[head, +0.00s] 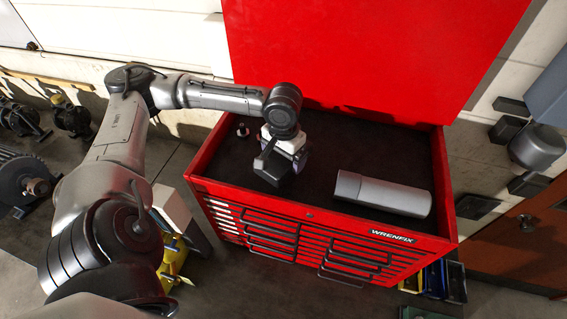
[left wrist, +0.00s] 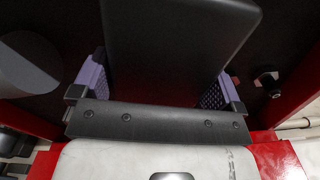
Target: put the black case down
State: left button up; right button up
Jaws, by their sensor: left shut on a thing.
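My left gripper (head: 288,160) reaches down into the open top of the red tool chest. It is shut on the black case (head: 271,171), which sits between its purple finger pads in the left wrist view (left wrist: 180,45). The case is low over the chest's dark top tray (head: 325,145); I cannot tell whether it touches the tray floor. The gripper hides part of the case in the head view. My right gripper is not in view.
A grey cylinder (head: 384,194) lies in the tray to the right. A small dark fitting (head: 242,130) stands near the left wall. The red lid (head: 370,50) is raised behind. The tray between case and cylinder looks clear.

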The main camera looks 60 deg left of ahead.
aim_at(283, 163)
pick_arm(q)
notch_tip(283, 163, down, 3)
jog(key=shift+p, duration=0.4)
jog(key=shift+f, duration=0.35)
jog(key=shift+f, duration=0.1)
jog(key=o, duration=0.8)
jog(key=shift+o, duration=0.2)
notch_tip(283, 163, up, 11)
jog(key=shift+f+b, duration=0.1)
jog(key=shift+b, duration=0.65)
jog(key=shift+r, duration=0.65)
